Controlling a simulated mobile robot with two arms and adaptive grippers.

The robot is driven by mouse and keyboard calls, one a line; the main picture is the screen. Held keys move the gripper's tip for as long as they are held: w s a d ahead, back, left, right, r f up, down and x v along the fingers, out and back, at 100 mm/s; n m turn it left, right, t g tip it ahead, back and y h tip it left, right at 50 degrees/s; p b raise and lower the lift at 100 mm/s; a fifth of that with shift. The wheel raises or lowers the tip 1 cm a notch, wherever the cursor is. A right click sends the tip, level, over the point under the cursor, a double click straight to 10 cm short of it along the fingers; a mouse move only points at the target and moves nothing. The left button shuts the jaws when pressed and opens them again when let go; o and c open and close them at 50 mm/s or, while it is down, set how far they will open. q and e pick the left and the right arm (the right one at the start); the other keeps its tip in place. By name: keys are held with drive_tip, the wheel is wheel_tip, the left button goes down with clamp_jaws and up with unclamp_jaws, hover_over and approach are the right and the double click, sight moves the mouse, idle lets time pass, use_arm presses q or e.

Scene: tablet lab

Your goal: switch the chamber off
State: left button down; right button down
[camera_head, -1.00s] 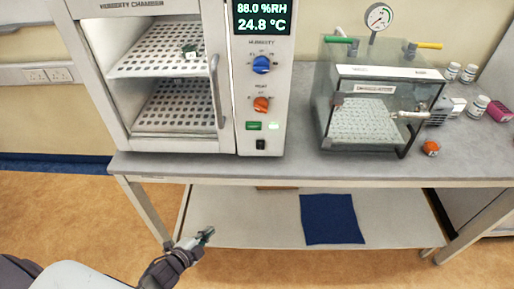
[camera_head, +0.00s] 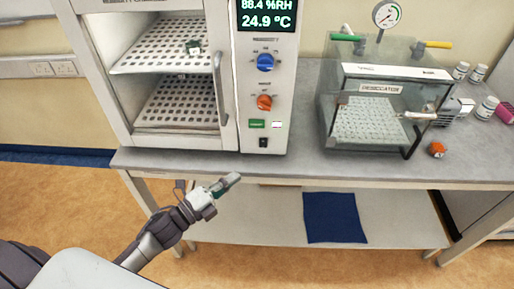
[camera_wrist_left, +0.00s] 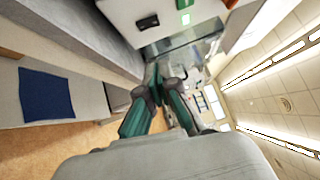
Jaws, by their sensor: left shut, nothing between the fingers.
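The humidity chamber (camera_head: 228,128) stands at the left of the bench; its display (camera_head: 266,16) reads 88.4 %RH and 24.9 °C. On its control panel are a blue knob (camera_head: 265,62), an orange knob (camera_head: 264,102), a green rectangle (camera_head: 257,124) with a pale light beside it, and a black switch (camera_head: 263,143) at the bottom. The switch also shows in the left wrist view (camera_wrist_left: 147,22); its position is too small to read. My left gripper (camera_head: 228,184) is shut and empty, in front of the bench edge, below and left of the switch, apart from it. My right gripper is out of view.
The bench edge (camera_head: 330,180) lies between my left gripper and the panel. A clear desiccator (camera_head: 376,150) with a gauge stands to the right, with an orange object (camera_head: 438,149) beside it. A blue cloth (camera_head: 334,218) lies on the lower shelf.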

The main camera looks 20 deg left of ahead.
use_arm(q)
drive_tip(key=p, duration=0.3)
approach(265, 141)
drive_tip(key=w+d, duration=0.2)
drive_tip(key=d, duration=0.3)
drive_tip(key=shift+w+a+r+p, duration=0.15)
drive_tip(key=shift+w+a, duration=0.1)
drive_tip(key=shift+w, duration=0.3)
drive_tip(key=shift+w+a+p, duration=0.15)
drive_tip(key=shift+w+a, duration=0.1)
drive_tip(key=shift+w, duration=0.25)
drive_tip(key=shift+w+a, duration=0.25)
drive_tip(key=shift+w, duration=0.45)
drive_tip(key=shift+w+a, duration=0.1)
drive_tip(key=shift+w, duration=0.15)
drive_tip(key=shift+s+r, duration=0.1)
drive_tip(key=shift+r, duration=0.05)
